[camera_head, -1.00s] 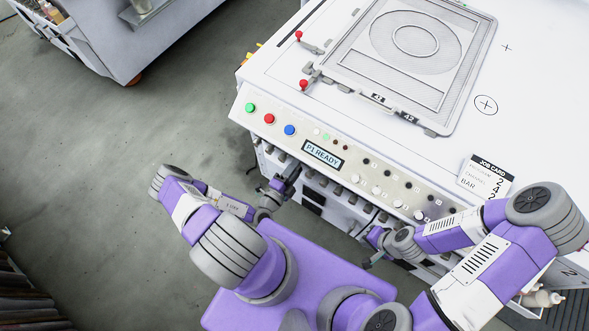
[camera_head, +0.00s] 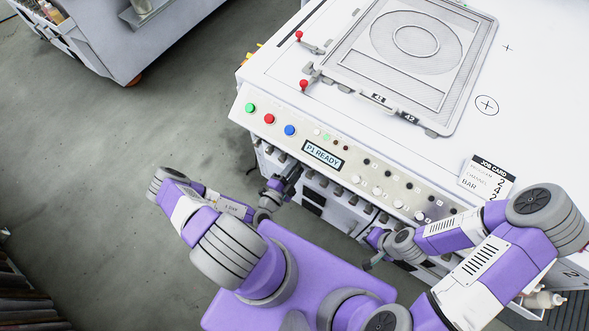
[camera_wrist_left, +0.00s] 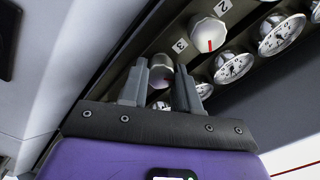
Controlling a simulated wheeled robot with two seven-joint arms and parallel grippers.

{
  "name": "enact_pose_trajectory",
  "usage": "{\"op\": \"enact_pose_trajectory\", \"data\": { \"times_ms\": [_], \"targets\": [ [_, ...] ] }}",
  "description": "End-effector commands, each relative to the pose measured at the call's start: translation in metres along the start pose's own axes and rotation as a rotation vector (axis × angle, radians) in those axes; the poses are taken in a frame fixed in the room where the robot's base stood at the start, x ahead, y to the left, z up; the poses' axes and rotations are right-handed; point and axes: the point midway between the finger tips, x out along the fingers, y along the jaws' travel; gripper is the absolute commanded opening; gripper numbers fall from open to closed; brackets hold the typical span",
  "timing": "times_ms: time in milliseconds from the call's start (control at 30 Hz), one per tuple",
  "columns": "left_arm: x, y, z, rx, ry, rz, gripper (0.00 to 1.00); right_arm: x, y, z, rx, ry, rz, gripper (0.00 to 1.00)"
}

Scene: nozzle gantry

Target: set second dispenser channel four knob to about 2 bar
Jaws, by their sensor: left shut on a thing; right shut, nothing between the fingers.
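My left gripper (camera_head: 292,174) is at the machine's front, below the sloped button panel. In the left wrist view its two grey fingers (camera_wrist_left: 160,88) are closed on the sides of a pale knob (camera_wrist_left: 161,67). The fingers hide part of the knob, and no pointer mark is visible on it. A "3" label (camera_wrist_left: 180,45) lies between this knob and a neighbouring white knob (camera_wrist_left: 208,35) with a red mark; I cannot tell which knob it names. A gauge (camera_wrist_left: 161,105) is partly hidden behind the fingers. My right gripper (camera_head: 370,264) is shut and empty, low at the machine's front.
More gauges (camera_wrist_left: 235,67) line the panel. A job card (camera_head: 487,177) lies on the white top, with "BAR" legible. Green, red and blue buttons (camera_head: 269,118) and a "P1 READY" display (camera_head: 323,156) sit above my left gripper. The floor at left is clear.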

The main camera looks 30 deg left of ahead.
Motion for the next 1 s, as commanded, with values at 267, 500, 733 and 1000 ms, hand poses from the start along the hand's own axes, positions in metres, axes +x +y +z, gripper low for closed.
{"op": "enact_pose_trajectory", "data": {
  "times_ms": [267, 500, 733, 1000],
  "targets": [
    [0.000, 0.000, 0.000, 0.001, 0.001, 0.001, 0.56, 0.000, 0.000, 0.000, 0.000, 0.000, 0.000, 0.00],
    [-0.001, 0.000, 0.000, 0.001, 0.000, 0.000, 0.56, 0.000, 0.000, 0.000, 0.000, 0.000, 0.000, 0.00],
    [-0.025, -0.001, 0.000, 0.002, -0.003, 0.002, 0.56, -0.006, -0.002, 0.000, 0.000, 0.000, 0.000, 0.00],
    [-0.067, -0.001, 0.000, 0.001, -0.001, 0.001, 0.56, -0.011, -0.004, 0.001, 0.000, 0.000, 0.000, 0.00]
  ]
}}
